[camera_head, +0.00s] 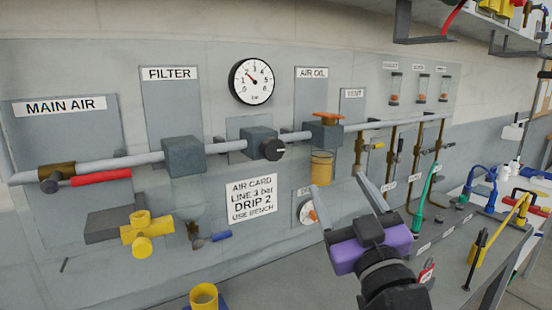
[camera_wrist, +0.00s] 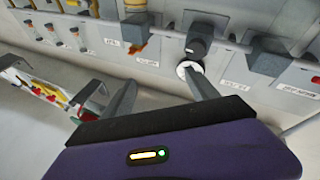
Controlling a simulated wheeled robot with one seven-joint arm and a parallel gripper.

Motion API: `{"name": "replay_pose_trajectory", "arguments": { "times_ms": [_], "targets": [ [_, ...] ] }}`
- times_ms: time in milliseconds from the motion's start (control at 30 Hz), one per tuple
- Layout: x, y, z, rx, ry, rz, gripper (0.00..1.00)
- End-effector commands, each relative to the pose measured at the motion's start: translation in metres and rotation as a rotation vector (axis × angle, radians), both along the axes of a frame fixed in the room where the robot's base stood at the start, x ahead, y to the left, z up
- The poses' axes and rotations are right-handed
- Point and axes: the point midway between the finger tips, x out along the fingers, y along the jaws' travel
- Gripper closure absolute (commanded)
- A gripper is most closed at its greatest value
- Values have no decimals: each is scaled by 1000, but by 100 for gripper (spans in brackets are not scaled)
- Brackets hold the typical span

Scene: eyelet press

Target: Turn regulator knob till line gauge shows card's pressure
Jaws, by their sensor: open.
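The black regulator knob (camera_head: 272,150) sticks out from the grey regulator block (camera_head: 257,137) on the air pipe. The air card (camera_head: 251,198) reads "LINE 3 bar, DRIP 2, USE BENCH". My gripper (camera_head: 341,184) is open and empty, to the right of and below the knob, apart from it. In the wrist view, the dark knob (camera_wrist: 197,46) and the white gauge (camera_wrist: 188,69) show beyond my gripper (camera_wrist: 160,80), close to one finger.
A grey filter block (camera_head: 184,157) sits left on the pipe, and an oiler with orange top (camera_head: 327,118) and yellow bowl sits right. A yellow valve (camera_head: 142,233) and red lever (camera_head: 101,178) are at left. The bench with hoses (camera_head: 460,225) is at right.

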Motion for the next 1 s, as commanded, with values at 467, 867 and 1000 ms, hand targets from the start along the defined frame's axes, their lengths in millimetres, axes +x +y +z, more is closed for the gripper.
{"name": "replay_pose_trajectory", "arguments": {
  "times_ms": [467, 867, 1000],
  "targets": [
    [53, 68, 76, -353, 79, 132, 32],
    [62, 89, 36, -555, 140, 184, 32],
    [80, 100, 37, -552, 141, 184, 32]
  ]
}}
